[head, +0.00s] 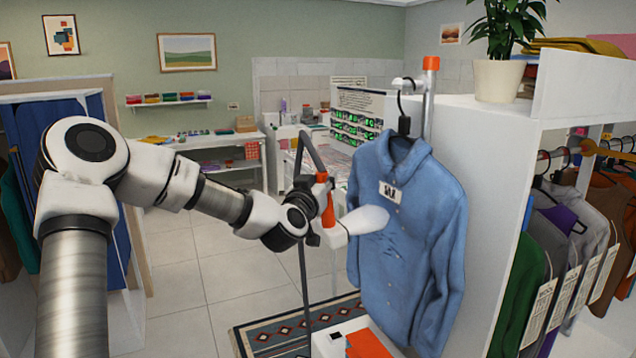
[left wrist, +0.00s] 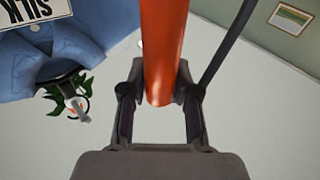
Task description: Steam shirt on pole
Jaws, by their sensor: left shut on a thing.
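A blue button shirt (head: 405,240) hangs on a dark hanger from the pole (head: 429,100), which has an orange top. A white tag reading SILK (head: 390,192) is on its chest. My left gripper (head: 318,198) is shut on the orange handle of the steamer head (head: 365,220). The white steamer head points at the shirt front and overlaps it in the head view; I cannot tell whether it touches. In the left wrist view the orange handle (left wrist: 163,60) stands between the fingers, with the shirt (left wrist: 45,50) at upper left. My right gripper is not in view.
A dark hose (head: 303,270) hangs from the steamer. A white and orange steamer base (head: 350,342) stands below the shirt. A white shelf unit (head: 490,170) with a potted plant (head: 500,75) is close on the right. A patterned rug (head: 270,330) lies on the tiled floor.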

